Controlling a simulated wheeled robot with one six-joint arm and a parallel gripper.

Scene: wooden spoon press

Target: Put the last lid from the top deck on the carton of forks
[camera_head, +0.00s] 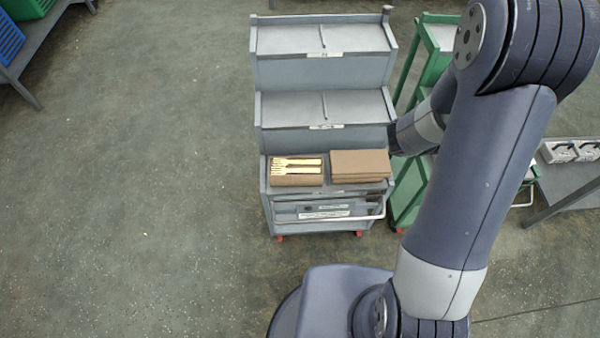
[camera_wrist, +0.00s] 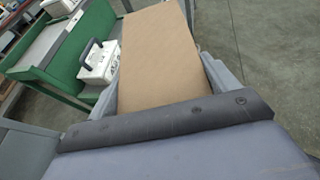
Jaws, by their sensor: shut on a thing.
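A flat brown cardboard lid (camera_wrist: 158,50) fills the middle of the wrist view. My gripper (camera_wrist: 160,88) is shut on it, with grey fingers at its sides. In the head view my arm hides the gripper and lid. The carton of forks (camera_head: 297,171) stands open on the lowest step of the grey stepped trolley, at the left. Pale wooden forks (camera_head: 298,165) show in it. The top deck (camera_head: 290,40) of the trolley shows bare in both halves.
A closed brown carton (camera_head: 360,164) stands close to the right of the fork carton. The middle step (camera_head: 288,108) is bare. A green cart (camera_head: 408,192) stands right of the trolley; a white box (camera_wrist: 98,62) shows in the wrist view. Open floor lies left.

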